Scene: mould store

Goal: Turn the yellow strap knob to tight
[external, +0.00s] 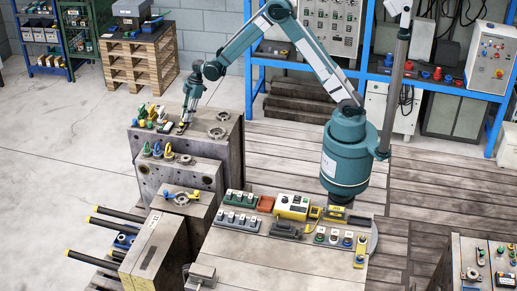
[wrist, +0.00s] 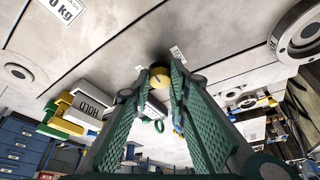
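A round yellow knob (wrist: 159,77) shows in the wrist view on a grey metal face, between the ends of my two green fingers. I take it for the strap knob. My gripper (wrist: 160,84) has its fingers apart, one on each side of the knob, with little or no gap. I cannot tell whether they press on it. Small labels lie beside the knob, too small to read. In the external view my gripper (external: 183,128) points down onto the top of the tall grey mould block (external: 225,150), and hides the knob there.
A grey and yellow piece marked HOLD (wrist: 90,112) lies left of my fingers. A round metal ring (wrist: 298,35) is at the right. Several colored eyebolts (external: 150,115) stand left of my gripper. Yellow-tipped bars (external: 115,214) stick out at the front left.

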